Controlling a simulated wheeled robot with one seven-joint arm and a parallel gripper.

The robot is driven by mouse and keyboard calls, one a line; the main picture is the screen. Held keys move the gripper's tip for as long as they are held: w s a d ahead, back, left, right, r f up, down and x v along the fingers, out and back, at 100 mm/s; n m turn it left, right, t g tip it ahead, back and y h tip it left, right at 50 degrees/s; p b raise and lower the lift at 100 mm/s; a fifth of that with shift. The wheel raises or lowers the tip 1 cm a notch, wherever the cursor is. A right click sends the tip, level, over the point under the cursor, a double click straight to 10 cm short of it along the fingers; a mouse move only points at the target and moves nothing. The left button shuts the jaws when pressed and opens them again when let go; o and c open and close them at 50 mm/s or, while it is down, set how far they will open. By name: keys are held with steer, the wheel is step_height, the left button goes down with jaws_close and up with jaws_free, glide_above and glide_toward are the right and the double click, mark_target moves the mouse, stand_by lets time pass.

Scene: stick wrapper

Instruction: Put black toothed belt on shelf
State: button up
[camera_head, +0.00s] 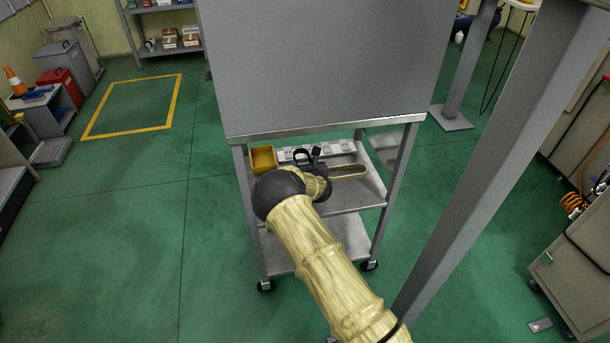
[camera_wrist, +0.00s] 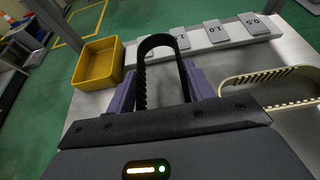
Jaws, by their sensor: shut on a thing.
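The black toothed belt (camera_wrist: 159,44) is a dark loop with teeth on its inner side. It stands out ahead of my gripper (camera_wrist: 162,85) in the wrist view, with its near part between the purple fingers. My gripper is shut on it. In the head view the belt (camera_head: 303,148) shows as a small dark loop over the cart's upper shelf (camera_head: 345,201). My gripper (camera_head: 314,165) is also over that shelf, partly hidden by my arm. I cannot tell whether the belt touches the shelf.
A yellow bin (camera_wrist: 98,63) stands on the shelf at left. A pale strip with numbered plates (camera_wrist: 215,34) runs along the back. A beige toothed belt (camera_wrist: 262,76) lies at right. A large grey panel (camera_head: 325,65) overhangs the shelf, and a grey post (camera_head: 490,160) stands at right.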

step_height(320, 180, down, 5)
steer(key=shift+r+b, duration=0.1)
steer(key=shift+b, duration=0.45)
steer(key=shift+a, duration=0.15)
steer(key=o, duration=0.7)
steer(key=shift+s, duration=0.1)
steer(key=shift+c, duration=0.2)
steer(key=o, duration=0.3)
steer(key=shift+d+r, duration=0.1)
steer(key=shift+d, duration=0.15)
steer(key=shift+s+r, duration=0.25)
steer(key=shift+s, duration=0.2)
steer(key=p+v, duration=0.3)
steer(key=v, duration=0.7)
steer(key=shift+s+r, duration=0.15)
steer(key=shift+s, duration=0.2)
steer(key=shift+d, duration=0.1)
